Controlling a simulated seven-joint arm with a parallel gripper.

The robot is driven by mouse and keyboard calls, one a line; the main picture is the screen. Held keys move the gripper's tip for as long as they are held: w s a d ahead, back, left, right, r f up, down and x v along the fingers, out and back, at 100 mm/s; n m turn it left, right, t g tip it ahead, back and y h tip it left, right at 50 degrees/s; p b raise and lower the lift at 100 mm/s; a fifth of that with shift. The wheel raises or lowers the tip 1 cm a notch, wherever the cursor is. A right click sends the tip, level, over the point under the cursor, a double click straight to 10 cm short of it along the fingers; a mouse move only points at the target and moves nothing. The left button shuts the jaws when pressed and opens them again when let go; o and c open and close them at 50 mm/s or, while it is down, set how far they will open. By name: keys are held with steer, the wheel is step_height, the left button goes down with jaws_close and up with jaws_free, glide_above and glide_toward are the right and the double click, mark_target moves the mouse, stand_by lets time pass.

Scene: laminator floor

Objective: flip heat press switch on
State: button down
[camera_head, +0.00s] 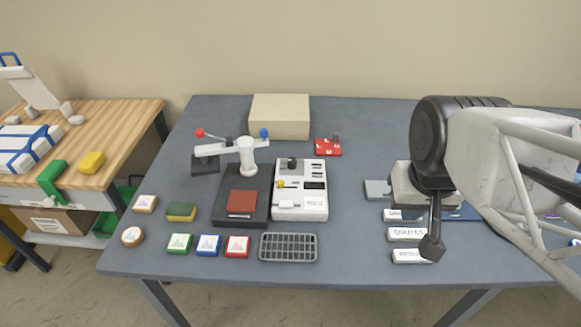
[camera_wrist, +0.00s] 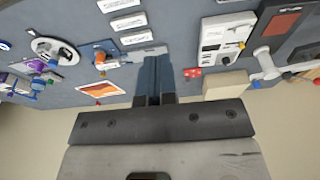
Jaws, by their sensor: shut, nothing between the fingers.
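The heat press (camera_head: 228,216) stands left of centre on the table, a dark base with a red pad and a white post whose arm carries red and blue knobs. A white control box (camera_head: 312,207) stands against its right side, with a black knob, a yellow knob and a small pale lever near its front left. I cannot tell which way any switch is set. The box also shows in the wrist view (camera_wrist: 212,50). My gripper (camera_head: 432,248) is shut and empty, well right of the box, above the white labelled blocks. Its fingers (camera_wrist: 153,68) point down the middle of the wrist view.
A beige box (camera_head: 280,117) and a red block (camera_head: 328,147) stand behind the control box. A grey grid tray (camera_head: 288,247) lies in front. Coloured tiles and a sponge (camera_head: 181,211) lie at left. Table between control box and gripper is mostly clear.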

steer(key=w+a+f, duration=0.3)
steer(key=w+a, duration=0.6)
steer(key=w, duration=0.2)
glide_above(291, 202)
steer(key=s+a, duration=0.1)
steer(key=s, duration=0.3)
steer(key=shift+t, duration=0.4)
steer(key=shift+s+a+x, duration=0.1)
steer(key=shift+s+x, duration=0.05)
steer(key=shift+x, duration=0.65)
steer(key=shift+s+a+x, duration=0.1)
steer(key=shift+s+x, duration=0.05)
steer(key=shift+x, duration=0.65)
steer(key=shift+s+a+x, duration=0.1)
steer(key=shift+s+x, duration=0.05)
steer(key=shift+x, duration=0.65)
steer(key=shift+f, duration=0.2)
steer(key=x, duration=1.2)
steer(key=shift+s+d, duration=0.35)
steer(key=shift+d, duration=0.05)
steer(key=shift+d+f, duration=0.1)
steer(key=shift+f, duration=0.9)
